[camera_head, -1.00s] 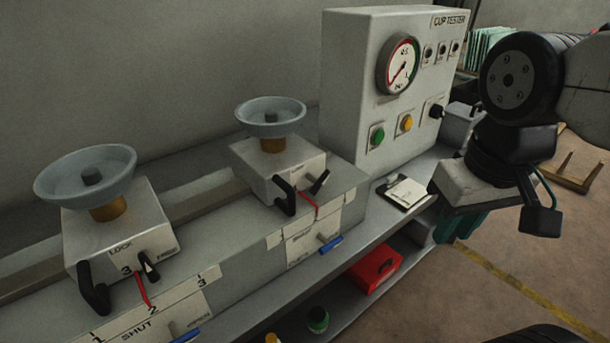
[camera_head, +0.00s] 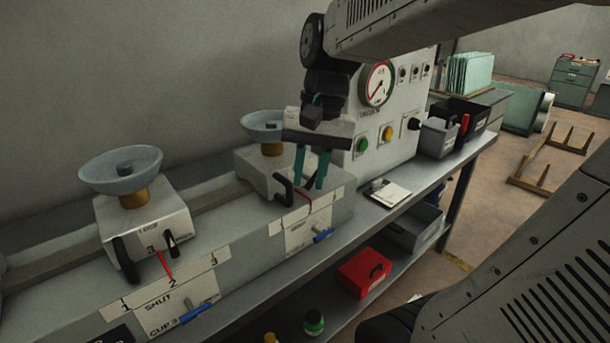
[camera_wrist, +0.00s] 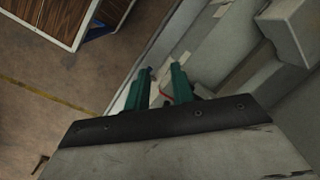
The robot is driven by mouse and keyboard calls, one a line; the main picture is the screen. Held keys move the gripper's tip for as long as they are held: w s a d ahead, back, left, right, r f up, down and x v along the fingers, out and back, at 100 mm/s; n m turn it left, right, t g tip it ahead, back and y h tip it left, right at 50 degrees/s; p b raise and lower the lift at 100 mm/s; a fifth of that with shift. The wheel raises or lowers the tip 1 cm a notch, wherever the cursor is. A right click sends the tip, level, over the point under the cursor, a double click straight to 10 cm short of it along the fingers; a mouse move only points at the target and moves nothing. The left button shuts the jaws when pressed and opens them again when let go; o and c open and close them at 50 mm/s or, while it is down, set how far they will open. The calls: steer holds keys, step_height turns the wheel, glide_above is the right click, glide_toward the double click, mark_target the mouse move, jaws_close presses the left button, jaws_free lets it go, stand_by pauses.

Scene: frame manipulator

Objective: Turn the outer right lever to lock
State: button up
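The right unit (camera_head: 245,165) is a pale block with a grey dish on top. A thick black lever (camera_head: 283,190) hangs at its front left corner. A red pointer (camera_head: 303,194) is beside it. The smaller black lever at its front right is mostly hidden by my gripper. My gripper (camera_head: 309,184) points down in front of this unit, its two teal fingers apart. The wrist view shows the fingers (camera_wrist: 160,75) with a gap and a bit of red between them. I cannot tell whether a lever is between them.
The left unit (camera_head: 145,230) has its own dish, black levers and red pointer. The tester box (camera_head: 400,125) with gauge and buttons stands just right of my gripper. A clipboard (camera_head: 387,193) lies on the bench. A red box (camera_head: 364,272) is on the lower shelf.

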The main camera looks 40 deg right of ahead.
mark_target(312, 180)
steer(key=w+d+f+m+y, duration=0.25)
steer(key=w+d+m, duration=0.6)
steer(key=d, duration=0.45)
steer(key=shift+n+t, duration=0.25)
steer(key=shift+t, duration=0.05)
steer(key=x, duration=0.7)
steer(key=shift+w+a+r, duration=0.1)
steer(key=shift+w+a, duration=0.15)
steer(key=shift+w, duration=0.05)
jaws_close()
